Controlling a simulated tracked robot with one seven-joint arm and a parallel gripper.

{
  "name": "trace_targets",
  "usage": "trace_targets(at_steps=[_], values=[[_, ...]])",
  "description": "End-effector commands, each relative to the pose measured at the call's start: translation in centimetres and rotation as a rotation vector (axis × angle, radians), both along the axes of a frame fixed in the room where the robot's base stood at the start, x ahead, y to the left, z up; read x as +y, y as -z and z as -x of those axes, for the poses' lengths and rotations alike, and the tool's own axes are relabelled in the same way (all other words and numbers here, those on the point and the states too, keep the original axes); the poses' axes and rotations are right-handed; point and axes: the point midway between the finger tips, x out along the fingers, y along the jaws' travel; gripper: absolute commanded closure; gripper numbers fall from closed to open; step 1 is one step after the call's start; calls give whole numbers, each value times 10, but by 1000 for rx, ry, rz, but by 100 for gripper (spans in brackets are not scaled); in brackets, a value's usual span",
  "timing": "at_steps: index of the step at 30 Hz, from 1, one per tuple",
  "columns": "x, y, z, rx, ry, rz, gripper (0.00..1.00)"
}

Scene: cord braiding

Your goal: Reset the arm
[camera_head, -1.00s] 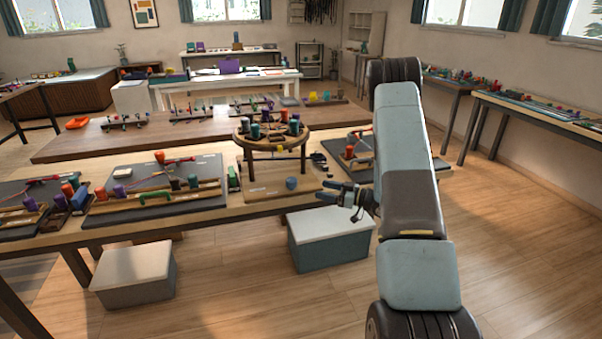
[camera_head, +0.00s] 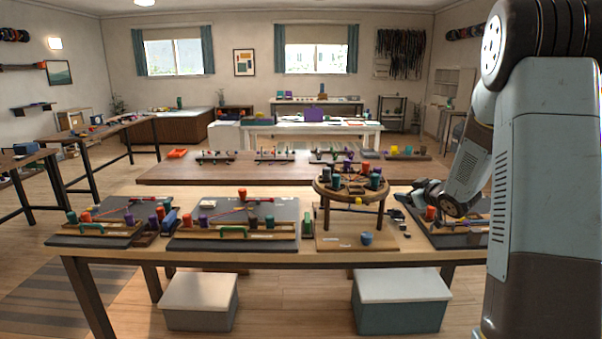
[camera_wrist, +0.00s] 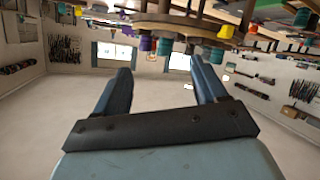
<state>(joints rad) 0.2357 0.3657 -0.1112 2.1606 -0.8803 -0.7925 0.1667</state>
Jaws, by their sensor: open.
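My gripper (camera_wrist: 163,85) shows in the wrist view with its two blue-grey fingers spread apart and nothing between them. That view looks out upside down across the room. In the head view my arm rises at the right edge, and its wrist end hangs over the right end of the front table (camera_head: 270,257). The round braiding stand (camera_head: 323,186) with coloured bobbins is on the table, left of my wrist. A small blue ball-like item (camera_head: 366,238) lies on the board beneath the stand.
Boards with cords and bobbins lie on the table: one at left (camera_head: 108,222), one in the middle (camera_head: 285,211), one at right partly behind my arm. Two lidded boxes, left (camera_head: 200,302) and right (camera_head: 400,303), stand below. A long brown table (camera_head: 230,175) is behind.

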Motion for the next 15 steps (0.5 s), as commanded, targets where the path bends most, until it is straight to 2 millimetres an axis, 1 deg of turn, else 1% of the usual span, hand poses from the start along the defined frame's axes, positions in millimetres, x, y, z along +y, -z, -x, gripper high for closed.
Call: trace_targets(at_steps=[1, 6, 11, 15], values=[[1, -16, 5, 4, 32, 12, 29], [1, -54, 29, 46, 149, 44, 29], [3, -85, 60, 97, 253, 54, 29], [7, -106, 93, 150, 332, 50, 29]])
